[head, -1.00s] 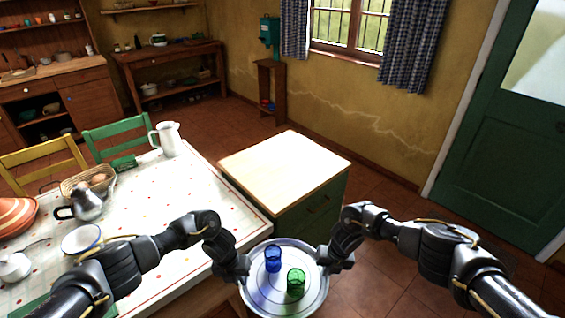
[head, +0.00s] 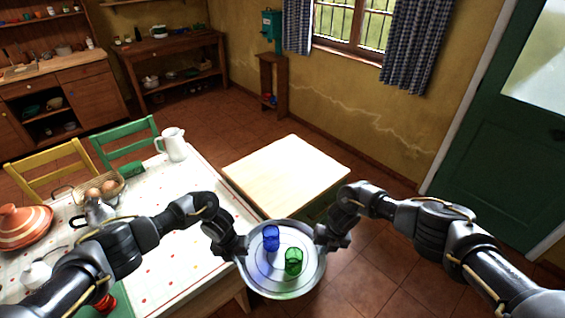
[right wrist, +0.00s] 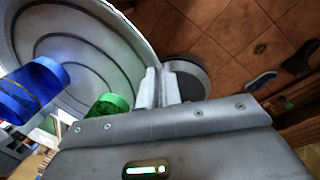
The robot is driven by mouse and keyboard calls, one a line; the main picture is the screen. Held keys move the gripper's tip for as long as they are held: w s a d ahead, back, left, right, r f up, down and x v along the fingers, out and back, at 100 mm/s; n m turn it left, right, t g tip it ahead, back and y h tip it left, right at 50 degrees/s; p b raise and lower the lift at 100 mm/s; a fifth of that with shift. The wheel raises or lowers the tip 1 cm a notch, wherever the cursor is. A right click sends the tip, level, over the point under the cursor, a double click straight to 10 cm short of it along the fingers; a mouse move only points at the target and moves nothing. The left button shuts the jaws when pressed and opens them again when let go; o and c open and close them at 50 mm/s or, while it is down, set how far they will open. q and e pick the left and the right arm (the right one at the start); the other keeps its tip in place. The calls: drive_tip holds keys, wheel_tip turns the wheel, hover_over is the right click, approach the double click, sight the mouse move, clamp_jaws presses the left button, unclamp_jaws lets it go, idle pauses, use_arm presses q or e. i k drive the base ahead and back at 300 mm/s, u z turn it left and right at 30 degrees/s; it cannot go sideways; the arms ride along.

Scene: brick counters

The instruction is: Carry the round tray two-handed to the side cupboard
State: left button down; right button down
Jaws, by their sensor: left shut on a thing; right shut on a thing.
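The round metal tray (head: 283,286) is held in the air between my two grippers, in front of the side cupboard (head: 287,172). A blue glass (head: 271,238) and a green glass (head: 293,262) stand on it. My left gripper (head: 240,250) is shut on the tray's left rim. My right gripper (head: 324,240) is shut on its right rim. The right wrist view shows the tray (right wrist: 110,50) at the fingers of my right gripper (right wrist: 160,88), with the blue glass (right wrist: 30,92) and part of the green glass (right wrist: 110,104). The cupboard's light wooden top is bare.
The dining table (head: 185,240) stands on the left, close to the cupboard, with a white pitcher (head: 172,144), a basket (head: 97,189) and a striped tagine (head: 22,222). The green door (head: 505,130) is on the right. Floor is open right of the cupboard.

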sight(285, 181)
drive_tip(key=i, duration=1.35)
drive_tip(key=z, duration=0.05)
